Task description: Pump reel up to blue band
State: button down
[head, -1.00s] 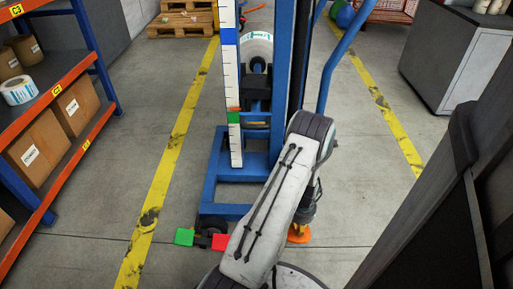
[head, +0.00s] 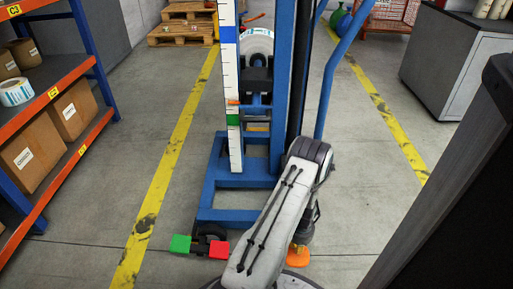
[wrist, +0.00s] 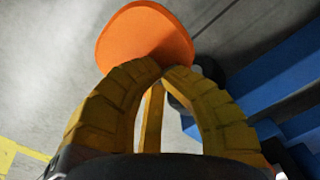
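A blue lift (head: 235,212) stands ahead with a white reel (head: 257,41) raised on it. Its upright white scale (head: 230,75) carries a blue band (head: 228,34) near the top and a green band (head: 233,119) lower down. A thin orange pointer (head: 233,102) sits just above the green band, well below the blue one. An orange pedal (head: 298,256) is low at the lift's right side; it also shows in the wrist view (wrist: 143,35). My gripper (wrist: 165,71) has its yellow fingertips together, at the pedal's near edge. I cannot tell whether they touch it. My arm hides the gripper in the head view.
An orange and blue shelf (head: 62,88) with boxes stands left, a grey cabinet (head: 462,70) at right. Floor between the yellow lines is mostly clear around the lift.

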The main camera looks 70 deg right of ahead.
notch_tip(320, 180, up, 15)
jog(key=p, duration=0.9)
jog(key=shift+r+p, duration=0.2)
jog(key=shift+p, duration=0.1)
notch_tip(320, 180, down, 14)
jog(key=b, duration=1.1)
jog(key=shift+d+f, duration=0.1)
jog(key=shift+f, duration=1.05)
notch_tip(320, 180, up, 16)
jog(key=p, duration=1.1)
jog(key=shift+r, duration=0.15)
